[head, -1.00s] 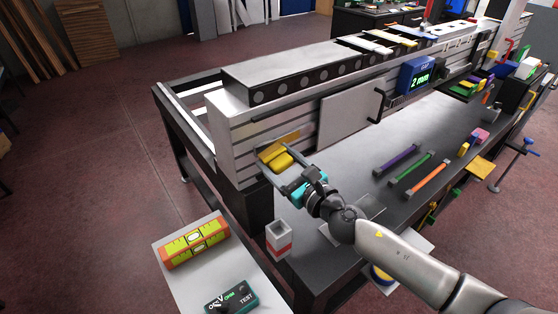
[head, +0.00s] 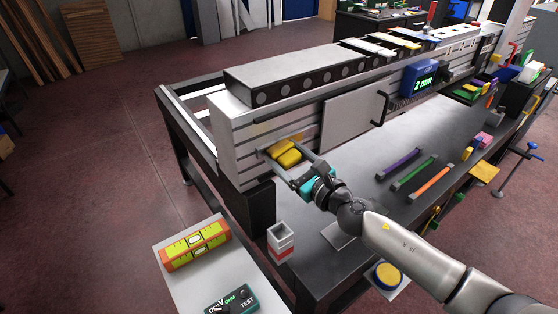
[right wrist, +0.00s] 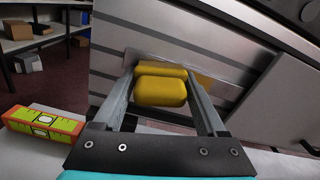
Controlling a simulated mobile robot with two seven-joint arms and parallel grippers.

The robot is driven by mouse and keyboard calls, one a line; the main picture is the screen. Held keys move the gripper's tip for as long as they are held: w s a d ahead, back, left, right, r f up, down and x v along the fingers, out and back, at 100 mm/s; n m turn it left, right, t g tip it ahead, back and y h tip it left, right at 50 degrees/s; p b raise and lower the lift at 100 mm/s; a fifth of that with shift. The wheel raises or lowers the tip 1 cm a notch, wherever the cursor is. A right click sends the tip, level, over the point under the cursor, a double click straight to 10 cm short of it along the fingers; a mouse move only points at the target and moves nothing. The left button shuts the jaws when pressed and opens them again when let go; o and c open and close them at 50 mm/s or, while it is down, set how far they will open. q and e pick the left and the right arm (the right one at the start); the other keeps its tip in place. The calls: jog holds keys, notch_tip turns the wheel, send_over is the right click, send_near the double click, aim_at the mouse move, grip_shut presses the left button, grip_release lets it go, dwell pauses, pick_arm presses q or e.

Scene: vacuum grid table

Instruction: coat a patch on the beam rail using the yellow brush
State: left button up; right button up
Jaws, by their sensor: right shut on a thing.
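The yellow brush (head: 288,158) is a chunky two-part yellow block between the fingers of my right gripper (head: 284,150). The gripper is shut on it. In the right wrist view the brush (right wrist: 160,92) fills the space between the two grey fingers (right wrist: 160,98). It lies at the side face of the grey beam rail (head: 240,150); I cannot tell if it touches. In the right wrist view a paler patch (right wrist: 140,58) on the rail (right wrist: 190,40) surrounds the brush, with a yellow tint (right wrist: 203,79) at its right. The brush hides part of the patch. My left gripper is out of view.
A grey plate with a black handle (head: 350,118) is on the rail to the right. A blue "2 mm" display (head: 418,80) stands further along. Purple, green and orange bars lie on the dark table (head: 345,190). A white-and-red square holder (head: 280,238) and a level (head: 195,246) are nearer.

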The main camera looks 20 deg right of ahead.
jog(key=shift+w+d, duration=0.3)
jog(key=shift+d, duration=0.5)
jog(key=shift+a, duration=0.15)
jog(key=shift+s+a+r+p, duration=0.1)
jog(key=shift+s+a+p, duration=0.1)
jog(key=shift+a, duration=0.25)
jog(key=shift+s+a+p, duration=0.1)
jog(key=shift+a+p, duration=0.1)
jog(key=shift+a, duration=0.25)
jog(key=shift+s+a+p, duration=0.2)
jog(key=shift+a, duration=0.3)
jog(key=shift+s+a+p, duration=0.15)
jog(key=shift+a, duration=0.3)
jog(key=shift+s, duration=0.1)
